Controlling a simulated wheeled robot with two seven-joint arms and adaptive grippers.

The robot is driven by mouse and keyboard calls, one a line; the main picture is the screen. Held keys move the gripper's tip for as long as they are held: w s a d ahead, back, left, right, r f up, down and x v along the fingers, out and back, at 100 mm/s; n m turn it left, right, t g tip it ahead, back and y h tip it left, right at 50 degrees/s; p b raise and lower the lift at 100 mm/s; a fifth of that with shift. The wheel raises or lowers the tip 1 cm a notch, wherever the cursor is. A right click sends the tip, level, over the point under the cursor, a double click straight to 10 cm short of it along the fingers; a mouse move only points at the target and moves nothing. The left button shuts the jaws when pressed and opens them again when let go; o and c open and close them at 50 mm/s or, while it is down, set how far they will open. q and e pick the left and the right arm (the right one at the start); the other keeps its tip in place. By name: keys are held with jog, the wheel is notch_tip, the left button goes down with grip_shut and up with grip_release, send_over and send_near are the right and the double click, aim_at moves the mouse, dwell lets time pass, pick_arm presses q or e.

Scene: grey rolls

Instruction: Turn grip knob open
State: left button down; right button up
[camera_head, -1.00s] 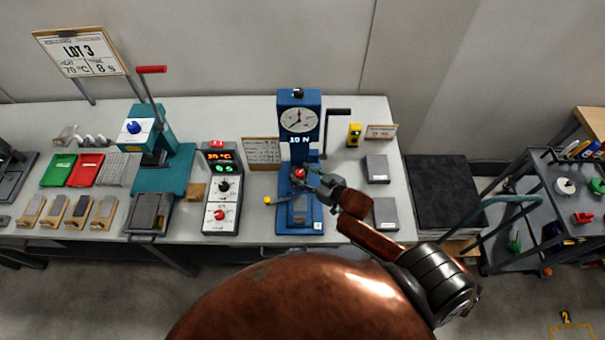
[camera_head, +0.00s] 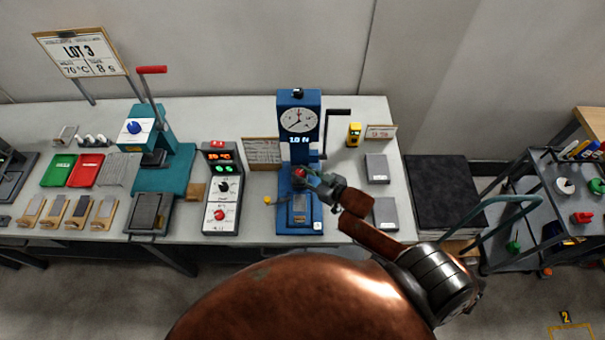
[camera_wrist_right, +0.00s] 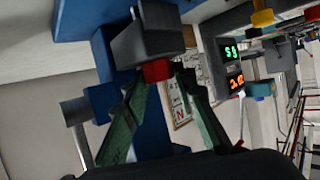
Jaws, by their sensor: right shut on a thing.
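The red grip knob (camera_head: 299,173) is on the front of the blue test stand (camera_head: 286,215), below its round dial (camera_head: 298,120) and lit display. My right gripper (camera_head: 308,178) reaches it from the right and is shut on it. In the right wrist view the red knob (camera_wrist_right: 157,70) shows under a dark grey block (camera_wrist_right: 147,40), between the green fingertips of my right gripper (camera_wrist_right: 158,85). The fingers hide part of the knob, and its turn angle is hard to read. My left gripper is not in view.
A control box (camera_head: 221,190) with a red knob stands left of the stand. A black crank (camera_head: 338,113) sticks out at the stand's right. Grey blocks (camera_head: 377,168) lie at right. A teal press (camera_head: 165,165) stands further left.

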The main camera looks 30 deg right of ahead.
jog(key=shift+d+n+g+y+p, duration=0.2)
jog(key=shift+n+g+y+p, duration=0.2)
jog(key=shift+n+y, duration=0.55)
jog(key=shift+w+d+n+g+y, duration=0.15)
jog(key=shift+n+g+y, duration=0.15)
jog(key=shift+n+y, duration=0.35)
jog(key=shift+f+n+y+b, duration=0.1)
jog(key=shift+n+y+b, duration=0.2)
jog(key=shift+b, duration=0.2)
jog(key=n+g+y+b, duration=0.1)
jog(key=b, duration=0.2)
jog(key=n+g+y+b, duration=0.2)
jog(key=b, duration=0.1)
jog(key=shift+w+d+f, duration=0.1)
jog(key=shift+w+d, duration=0.1)
jog(key=shift+r+n+g+y+b, duration=0.2)
jog(key=shift+n+g+y+b, duration=0.45)
jog(key=shift+n+b, duration=0.45)
